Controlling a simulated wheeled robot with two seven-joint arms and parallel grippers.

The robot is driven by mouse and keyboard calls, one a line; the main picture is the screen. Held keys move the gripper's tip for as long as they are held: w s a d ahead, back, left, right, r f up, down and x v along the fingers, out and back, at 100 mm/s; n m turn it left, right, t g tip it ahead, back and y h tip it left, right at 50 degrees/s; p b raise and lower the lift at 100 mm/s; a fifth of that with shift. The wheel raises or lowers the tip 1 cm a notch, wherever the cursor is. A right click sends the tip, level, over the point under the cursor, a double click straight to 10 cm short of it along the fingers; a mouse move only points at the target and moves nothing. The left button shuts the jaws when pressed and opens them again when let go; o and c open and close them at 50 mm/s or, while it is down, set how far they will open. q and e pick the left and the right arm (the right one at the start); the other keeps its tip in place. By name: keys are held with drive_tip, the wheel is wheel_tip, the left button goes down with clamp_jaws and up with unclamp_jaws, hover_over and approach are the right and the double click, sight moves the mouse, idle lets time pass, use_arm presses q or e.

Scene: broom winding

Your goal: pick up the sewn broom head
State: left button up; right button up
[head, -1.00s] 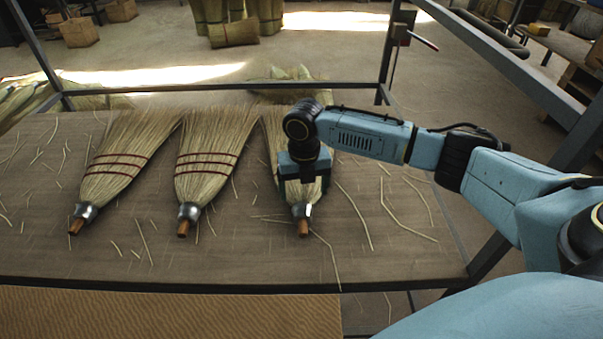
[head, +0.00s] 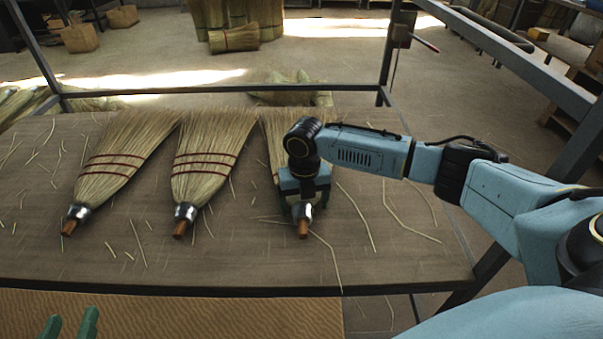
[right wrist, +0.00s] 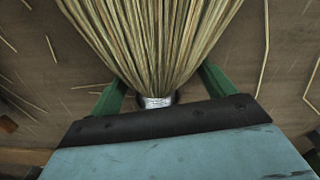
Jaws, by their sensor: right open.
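Three straw broom heads lie side by side on the table, with metal collars and wooden stubs toward me. The left broom head (head: 115,165) and middle broom head (head: 207,165) show red stitched bands. The right broom head (head: 277,135) is partly hidden by my right gripper (head: 303,195), so I cannot make out its stitching. In the right wrist view, this broom head (right wrist: 152,40) runs between the green fingers of my right gripper (right wrist: 160,88), which are apart, one on each side near the collar. My left gripper (head: 69,322) shows at the bottom left, fingers apart and empty.
Loose straws lie scattered over the brown table (head: 240,255). A metal frame bar (head: 220,89) runs behind the table, and an upright post (head: 389,55) stands at its back right. A tan ribbed surface (head: 190,315) lies in front. Straw bundles stand on the floor behind.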

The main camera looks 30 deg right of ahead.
drive_tip(key=shift+c, duration=0.2)
drive_tip(key=c, duration=1.5)
drive_tip(key=shift+o, duration=0.2)
drive_tip(key=shift+r, duration=0.1)
